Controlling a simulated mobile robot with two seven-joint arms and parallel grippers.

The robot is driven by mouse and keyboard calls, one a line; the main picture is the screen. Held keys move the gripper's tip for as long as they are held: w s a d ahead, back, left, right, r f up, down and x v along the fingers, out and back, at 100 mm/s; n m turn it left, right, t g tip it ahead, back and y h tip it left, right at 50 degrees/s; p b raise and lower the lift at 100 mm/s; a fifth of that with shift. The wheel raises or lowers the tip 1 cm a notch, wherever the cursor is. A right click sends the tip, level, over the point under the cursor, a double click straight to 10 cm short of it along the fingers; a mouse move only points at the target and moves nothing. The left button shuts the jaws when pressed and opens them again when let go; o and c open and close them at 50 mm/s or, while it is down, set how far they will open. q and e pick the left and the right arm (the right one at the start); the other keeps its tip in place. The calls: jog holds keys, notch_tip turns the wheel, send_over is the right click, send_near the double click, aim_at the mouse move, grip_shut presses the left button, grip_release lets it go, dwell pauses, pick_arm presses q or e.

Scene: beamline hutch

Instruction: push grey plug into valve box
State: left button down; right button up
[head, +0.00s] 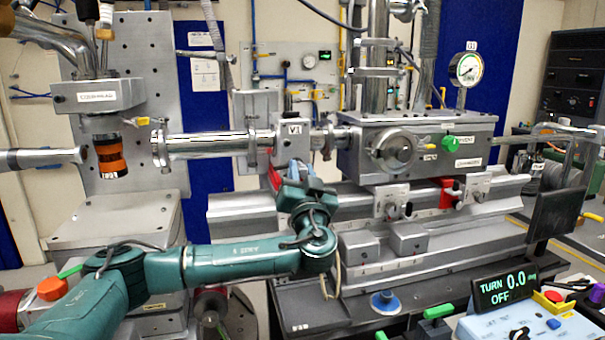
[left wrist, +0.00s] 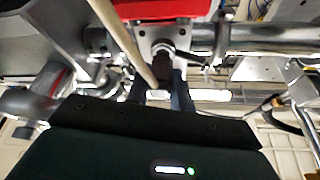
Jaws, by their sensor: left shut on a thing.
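The valve box (head: 291,146), a light grey block marked V1, sits in the steel beam pipe in the middle of the head view. In the left wrist view its grey face (left wrist: 177,34) shows at the top centre. My left gripper (head: 297,172) is just below the box. It is shut on the grey plug (left wrist: 160,68), which looks dark in the left wrist view, with a pale cable (left wrist: 124,45) running past it. The plug is at or very close to a round fitting on the box; I cannot tell how far in it is. The head view hides the plug behind the gripper. My right gripper is not in view.
A larger chamber (head: 350,152) with a round flange and green knob stands right of the valve box. The steel pipe (head: 205,145) runs left. Below are a grey rail (head: 440,232) and a dark bench top. A display (head: 505,288) reads TURN 0.0 OFF at lower right.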

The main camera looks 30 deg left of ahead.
pick_arm(q)
jog(key=shift+w+a, duration=0.15)
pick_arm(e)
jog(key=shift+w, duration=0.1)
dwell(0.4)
pick_arm(q)
jog(key=shift+w+a+b, duration=0.2)
jog(key=shift+a+b, duration=0.05)
jog(key=shift+b, duration=0.2)
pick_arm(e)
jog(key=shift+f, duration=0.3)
pick_arm(q)
jog(key=c, duration=1.1)
grip_release()
jog(key=shift+c, duration=0.2)
jog(key=b+v, duration=0.3)
jog(key=v, duration=1)
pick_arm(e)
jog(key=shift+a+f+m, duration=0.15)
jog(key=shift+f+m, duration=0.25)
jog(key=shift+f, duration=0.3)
pick_arm(q)
jog(key=shift+s+f, duration=0.1)
jog(key=shift+f, duration=0.1)
